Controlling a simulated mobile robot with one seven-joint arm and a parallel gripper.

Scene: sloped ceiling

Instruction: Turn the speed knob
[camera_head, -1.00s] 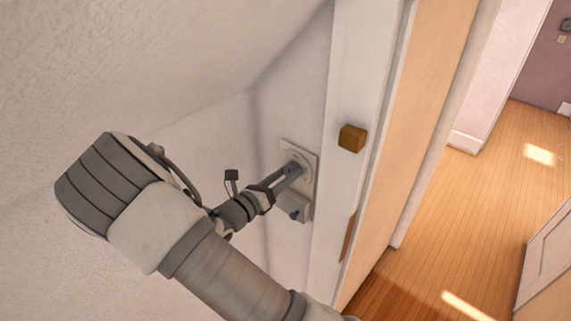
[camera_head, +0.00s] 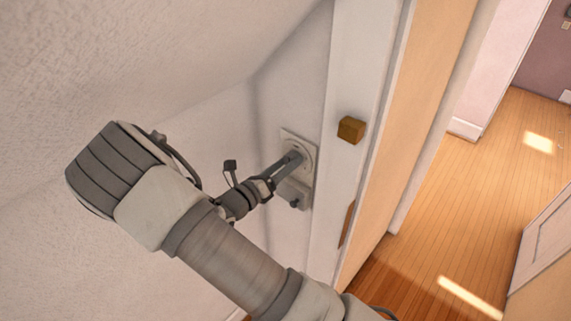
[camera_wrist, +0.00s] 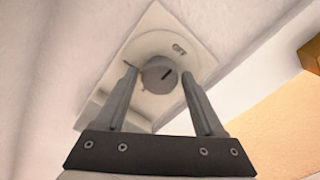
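A smaller box with a dark knob (camera_head: 294,203) is just below the plate. A white door frame (camera_head: 352,75) with a brown block (camera_head: 351,130) stands to the right. The sloped ceiling (camera_head: 130,55) is close above the arm. Open wooden floor (camera_head: 460,190) lies beyond.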

